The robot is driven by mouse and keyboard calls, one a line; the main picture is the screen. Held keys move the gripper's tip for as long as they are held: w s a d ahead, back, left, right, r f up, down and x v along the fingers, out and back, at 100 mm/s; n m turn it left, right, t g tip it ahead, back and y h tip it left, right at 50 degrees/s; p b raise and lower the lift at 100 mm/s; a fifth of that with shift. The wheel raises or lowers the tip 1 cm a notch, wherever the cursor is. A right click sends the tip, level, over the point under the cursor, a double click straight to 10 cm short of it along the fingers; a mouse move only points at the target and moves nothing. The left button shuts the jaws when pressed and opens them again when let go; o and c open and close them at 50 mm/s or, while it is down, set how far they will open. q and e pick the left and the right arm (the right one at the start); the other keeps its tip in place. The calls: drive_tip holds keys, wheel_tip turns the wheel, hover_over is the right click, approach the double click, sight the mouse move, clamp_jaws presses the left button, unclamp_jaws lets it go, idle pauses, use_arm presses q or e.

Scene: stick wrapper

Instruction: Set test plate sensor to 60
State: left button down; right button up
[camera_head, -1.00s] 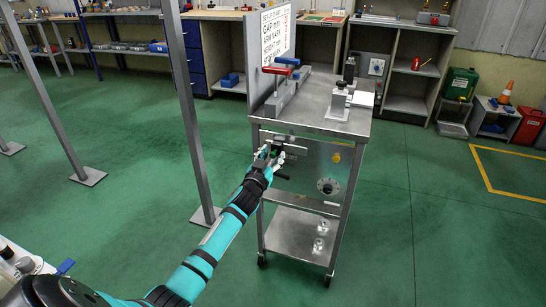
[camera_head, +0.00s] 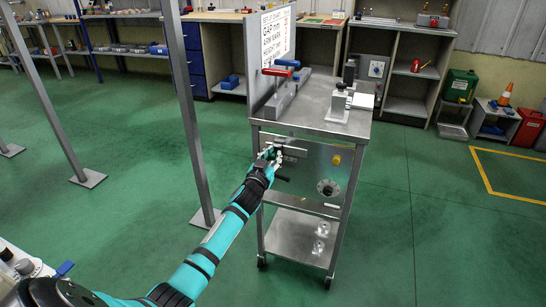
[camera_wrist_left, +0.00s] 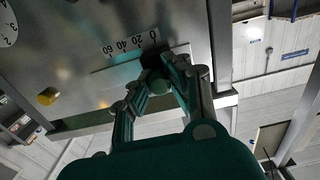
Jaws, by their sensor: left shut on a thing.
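The metal test plate (camera_head: 310,165) is the front panel of a wheeled steel cart. In the left wrist view, a white printed scale (camera_wrist_left: 130,42) on the panel (camera_wrist_left: 80,60) reads 0, 20, 40, 60 from right to left. A dark slider knob (camera_wrist_left: 153,58) sits in a slot below the scale, near the 0 end. My left gripper (camera_wrist_left: 157,82) is shut on this knob, and its fingers partly hide it. In the head view, the left gripper (camera_head: 270,154) is at the panel's left part. My right gripper is not in view.
A yellow button (camera_head: 337,160) and a round dial (camera_head: 327,187) are on the same panel. A sign board (camera_head: 277,40), a red-handled clamp (camera_head: 283,67) and metal fixtures stand on the cart top. A grey post (camera_head: 190,110) rises left of my arm.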

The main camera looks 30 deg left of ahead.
sight(297, 152)
use_arm(q)
drive_tip(key=shift+d, duration=0.1)
drive_tip(key=d, duration=0.3)
drive_tip(key=w+d, duration=0.1)
drive_tip(key=d, duration=0.1)
drive_tip(key=shift+w+d+f+b, duration=0.1)
drive_tip(key=shift+w+d+b, duration=0.1)
drive_tip(key=shift+d+b, duration=0.15)
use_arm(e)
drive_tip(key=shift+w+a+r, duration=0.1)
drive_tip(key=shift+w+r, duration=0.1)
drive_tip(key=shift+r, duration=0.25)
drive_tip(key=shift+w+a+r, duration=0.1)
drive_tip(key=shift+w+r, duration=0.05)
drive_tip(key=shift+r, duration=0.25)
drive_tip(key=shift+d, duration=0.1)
use_arm(q)
drive_tip(key=c, duration=1.2)
unclamp_jaws()
drive_tip(key=shift+d, duration=0.2)
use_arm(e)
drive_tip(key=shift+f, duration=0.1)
use_arm(q)
drive_tip(key=shift+a, duration=0.1)
drive_tip(key=shift+s, duration=0.15)
drive_tip(key=v, duration=1.1)
drive_tip(key=shift+s, duration=0.3)
